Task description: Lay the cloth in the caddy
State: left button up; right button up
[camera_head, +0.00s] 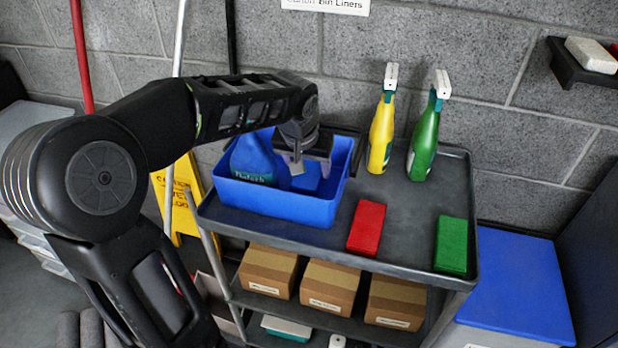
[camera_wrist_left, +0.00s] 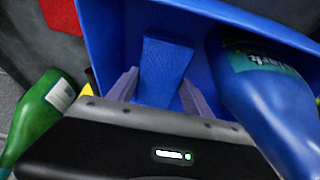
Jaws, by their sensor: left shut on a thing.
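The blue caddy (camera_head: 275,206) stands at the left of the cart's top shelf, and its inside fills much of the left wrist view (camera_wrist_left: 112,35). A blue cloth (camera_wrist_left: 163,72) is inside the caddy, between the fingers of my left gripper (camera_wrist_left: 158,92). It also shows in the head view (camera_head: 309,180), partly behind the gripper (camera_head: 296,165). My left gripper points down into the caddy and is shut on this cloth. I cannot tell whether the cloth touches the caddy floor. A blue bottle (camera_head: 252,160) stands in the caddy beside the gripper. My right gripper is not in view.
A yellow spray bottle (camera_head: 381,140) and a green one (camera_head: 424,143) stand at the back of the cart (camera_head: 400,215). A red cloth (camera_head: 366,228) and a green cloth (camera_head: 452,246) lie on its top. Cardboard boxes (camera_head: 330,287) fill the shelf below.

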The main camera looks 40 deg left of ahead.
aim_at(308, 173)
pick_arm(q)
jog(key=shift+f, duration=1.9)
jog(key=shift+f, duration=0.2)
jog(key=o, duration=1.1)
jog(key=shift+c, duration=0.2)
jog(key=shift+r, duration=0.1)
jog(key=shift+r, duration=0.15)
jog(key=v, duration=1.2)
